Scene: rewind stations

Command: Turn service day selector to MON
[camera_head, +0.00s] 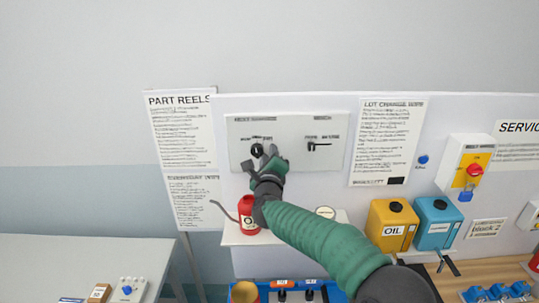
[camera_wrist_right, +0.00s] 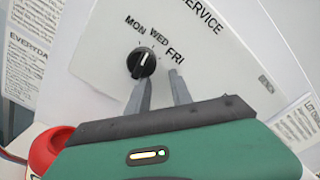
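The service day selector is a round black knob (camera_wrist_right: 142,62) on a white panel (camera_wrist_right: 100,45). MON, WED and FRI labels arc above and right of it in the right wrist view. Its white line points nearly straight up there, on the MON–WED side; its exact setting is hard to tell. The knob also shows at the panel's left in the head view (camera_head: 257,149). My right gripper (camera_wrist_right: 160,76) is open and empty, its fingers apart. One fingertip is just below the knob; the other is to its right. Contact cannot be told. My left gripper is out of view.
A second black selector (camera_head: 311,146) sits at the panel's right. Below are a red oil can (camera_head: 247,212) on a white shelf, a yellow oil container (camera_head: 392,225) and a blue container (camera_head: 436,223). A red emergency knob (camera_head: 474,169) is farther right.

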